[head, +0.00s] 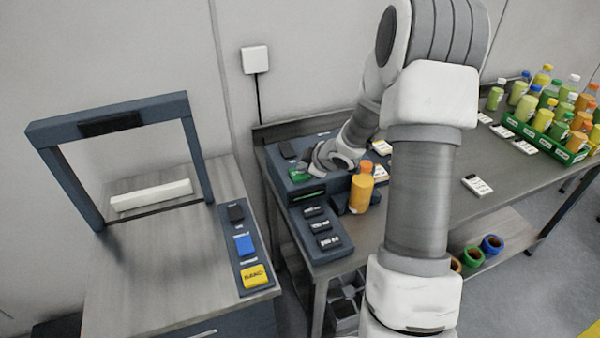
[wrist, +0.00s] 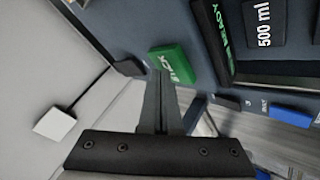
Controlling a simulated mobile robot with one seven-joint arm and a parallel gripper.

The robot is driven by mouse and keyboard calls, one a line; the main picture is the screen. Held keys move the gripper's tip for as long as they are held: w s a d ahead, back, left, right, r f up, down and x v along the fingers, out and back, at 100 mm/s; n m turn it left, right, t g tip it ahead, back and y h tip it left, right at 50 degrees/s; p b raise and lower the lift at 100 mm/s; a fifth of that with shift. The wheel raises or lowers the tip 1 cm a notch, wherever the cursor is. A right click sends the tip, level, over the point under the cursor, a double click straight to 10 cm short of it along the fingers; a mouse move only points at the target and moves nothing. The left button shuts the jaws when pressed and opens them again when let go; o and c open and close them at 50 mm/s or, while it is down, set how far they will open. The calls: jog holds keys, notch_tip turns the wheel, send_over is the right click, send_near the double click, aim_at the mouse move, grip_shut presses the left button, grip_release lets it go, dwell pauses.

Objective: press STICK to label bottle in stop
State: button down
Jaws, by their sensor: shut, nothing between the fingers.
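The green STICK button (head: 297,174) is on the dark blue labelling machine (head: 330,242) at the left end of the table. It also shows in the wrist view (wrist: 174,62), its lettering partly covered by my fingers. My gripper (wrist: 160,76) is shut and empty, with its fingertips at the near edge of the button. I cannot tell whether they touch it. In the head view my gripper (head: 308,170) is just right of the button. An orange bottle (head: 361,192) with an orange cap stands upright at the machine's right side, in the stop.
A display reading READY (wrist: 213,38) and a 500 ml key (wrist: 264,22) lie beside the button. A black button (head: 287,149) is behind it. A green crate (head: 545,138) of bottles stands at right. A separate frame-shaped machine (head: 110,118) stands at left.

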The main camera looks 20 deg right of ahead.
aim_at(303, 174)
jog(key=shift+f, duration=0.25)
dwell(0.4)
jog(key=shift+r+p, duration=0.8)
jog(key=shift+r, duration=0.1)
notch_tip(303, 174, up, 5)
jog(key=p, duration=0.5)
dwell(0.4)
